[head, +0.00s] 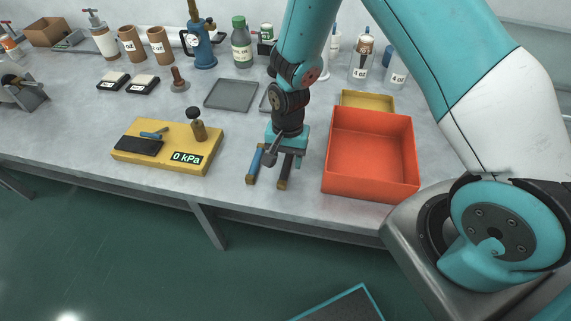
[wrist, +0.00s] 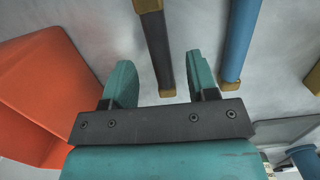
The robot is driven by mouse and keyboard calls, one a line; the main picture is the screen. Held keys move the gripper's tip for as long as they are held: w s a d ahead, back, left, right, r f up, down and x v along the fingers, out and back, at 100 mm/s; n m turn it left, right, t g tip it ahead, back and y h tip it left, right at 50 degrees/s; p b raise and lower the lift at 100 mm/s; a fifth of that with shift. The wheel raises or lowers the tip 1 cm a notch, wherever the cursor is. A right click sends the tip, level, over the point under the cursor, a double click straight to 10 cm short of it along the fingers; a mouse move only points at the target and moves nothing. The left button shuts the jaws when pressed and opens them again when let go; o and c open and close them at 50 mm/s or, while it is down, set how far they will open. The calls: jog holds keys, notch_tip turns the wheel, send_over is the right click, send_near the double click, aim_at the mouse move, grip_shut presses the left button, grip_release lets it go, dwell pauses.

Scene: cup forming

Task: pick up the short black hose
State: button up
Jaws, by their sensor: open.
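The short black hose (wrist: 159,50) with brass ends lies on the grey bench. In the wrist view it shows between my two teal fingers, nearly in line with them, with clear gaps on both sides. In the head view the hose (head: 286,169) lies below my gripper (head: 285,157), near the bench's front edge, its far end hidden by the gripper. My gripper (wrist: 158,62) is open and empty, pointing down. I cannot tell how far the fingertips are above the bench.
A blue hose (head: 255,163) with brass ends lies just left of the black one; it also shows in the wrist view (wrist: 239,40). An orange-red open bin (head: 370,183) stands close on the right. A yellow gauge board (head: 130,152) is on the left.

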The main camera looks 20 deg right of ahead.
jog(key=shift+s+a+f, duration=0.1)
jog(key=shift+f, duration=0.95)
grip_shut()
jog(key=shift+r, duration=0.1)
